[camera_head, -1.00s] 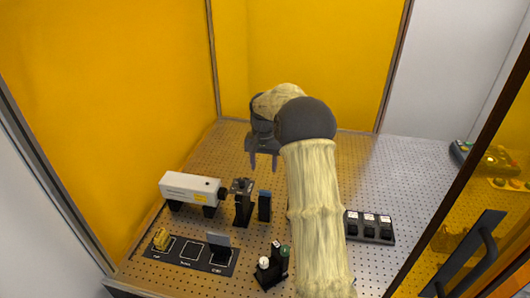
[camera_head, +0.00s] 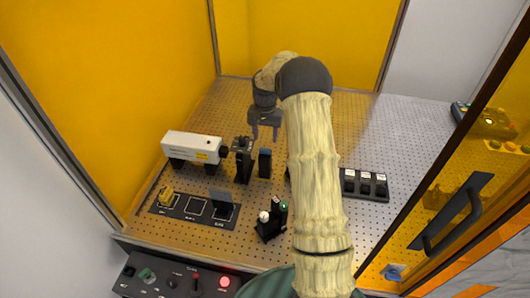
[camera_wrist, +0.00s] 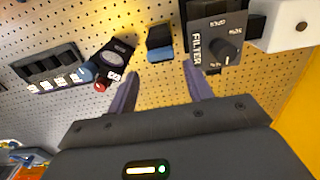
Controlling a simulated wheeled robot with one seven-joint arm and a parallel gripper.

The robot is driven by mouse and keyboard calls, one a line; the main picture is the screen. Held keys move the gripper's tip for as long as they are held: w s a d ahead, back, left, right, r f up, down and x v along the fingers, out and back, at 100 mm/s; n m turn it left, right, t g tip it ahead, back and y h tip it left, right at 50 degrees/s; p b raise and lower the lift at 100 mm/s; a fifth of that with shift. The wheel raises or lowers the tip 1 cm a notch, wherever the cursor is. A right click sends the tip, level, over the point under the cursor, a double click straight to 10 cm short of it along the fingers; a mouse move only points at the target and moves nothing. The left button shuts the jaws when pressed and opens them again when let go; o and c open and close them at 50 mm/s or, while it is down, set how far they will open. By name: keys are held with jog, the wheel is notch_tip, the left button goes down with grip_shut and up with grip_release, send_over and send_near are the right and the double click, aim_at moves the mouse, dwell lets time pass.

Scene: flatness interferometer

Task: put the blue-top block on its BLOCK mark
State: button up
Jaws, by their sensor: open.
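The blue-top block (camera_head: 265,163) is a small dark upright block with a blue top. It stands on the perforated table just right of the dark filter post (camera_head: 243,163). It also shows in the wrist view (camera_wrist: 160,43), ahead of the fingers. My gripper (camera_head: 264,137) is open and empty, behind and above the block in the head view. In the wrist view its fingers (camera_wrist: 161,75) point toward the block with a gap. The black marked plate (camera_head: 183,214) has an empty middle outlined square (camera_head: 196,207); its small label is hard to read.
A yellow piece (camera_head: 166,195) and a dark upright plate (camera_head: 222,202) stand on the outer squares. A white laser-like box (camera_head: 192,147) is left of the filter post. A knobbed holder (camera_head: 270,220) and a black rack (camera_head: 365,184) stand to the right.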

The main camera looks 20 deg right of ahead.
aim_at(264, 149)
notch_tip(264, 149, down, 11)
jog(key=p, duration=0.4)
jog(key=shift+c, duration=0.4)
jog(key=c, duration=0.9)
jog(key=shift+o, duration=0.2)
jog(key=shift+r+p, duration=1.2)
jog(key=shift+r, duration=2)
jog(key=shift+a+r, duration=0.1)
jog(key=shift+a, duration=0.05)
